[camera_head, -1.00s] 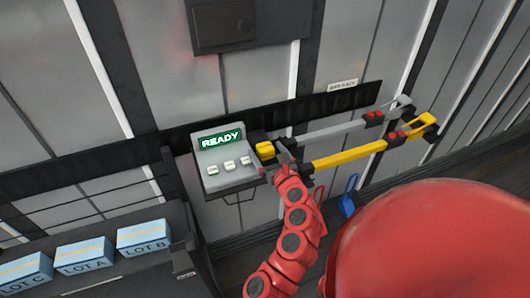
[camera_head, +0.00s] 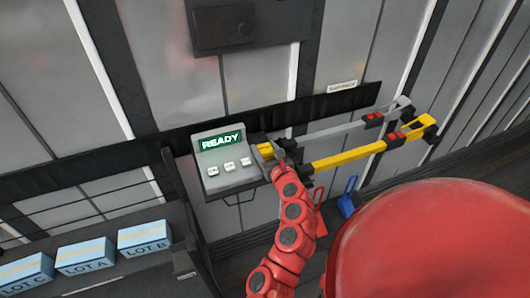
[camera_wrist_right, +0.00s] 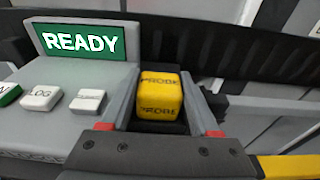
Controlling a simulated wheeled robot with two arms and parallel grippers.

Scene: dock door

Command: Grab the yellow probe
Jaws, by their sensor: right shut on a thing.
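The yellow probe (camera_wrist_right: 160,98), a small block with PROBE printed on it, sits beside the grey console with the green READY screen. In the head view the probe (camera_head: 264,148) shows partly, with my right gripper (camera_head: 267,150) over it. In the right wrist view the two fingers of my right gripper (camera_wrist_right: 162,105) stand on either side of the probe, shut on it. The probe appears to be still at its place by the console. My left gripper is not in view.
The console (camera_head: 225,178) has several white buttons. Grey and yellow bars (camera_head: 350,155) with red parts extend to the right of my gripper. Blue LOT boxes (camera_head: 85,255) stand on a shelf at lower left. A blue item (camera_head: 348,197) and a red item (camera_head: 320,212) hang below the bars.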

